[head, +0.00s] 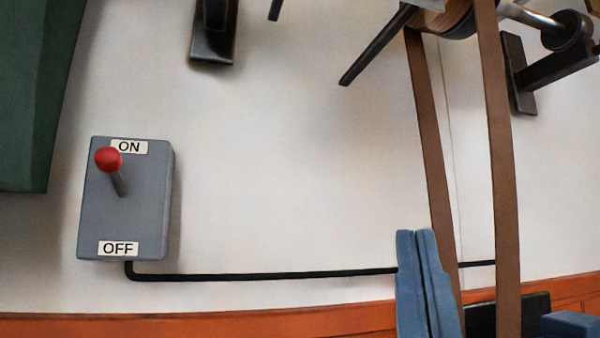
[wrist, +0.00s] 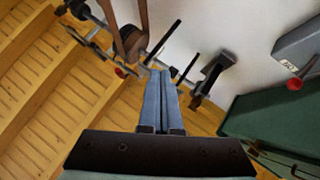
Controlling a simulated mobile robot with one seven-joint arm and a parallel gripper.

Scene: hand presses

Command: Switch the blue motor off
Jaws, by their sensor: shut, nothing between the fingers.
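A grey switch box (head: 140,210) is on the white wall at the left of the head view. Its lever with a red knob (head: 108,159) points up, at the ON label; the OFF label is at the bottom. The box also shows at the right edge of the wrist view (wrist: 308,38), partly cut off. My gripper (head: 416,236) is shut and empty, its blue fingers together, well to the right of the box and apart from it. It also shows in the wrist view (wrist: 160,73). A blue block (head: 570,326), perhaps the motor, is cut off at the lower right.
A black cable (head: 270,276) runs right from the box along the wall. Brown belts (head: 505,180) hang from a shaft with a pulley near my gripper. Dark brackets (head: 213,35) are on the wall. A dark green body (head: 35,95) stands left. Wall between box and gripper is clear.

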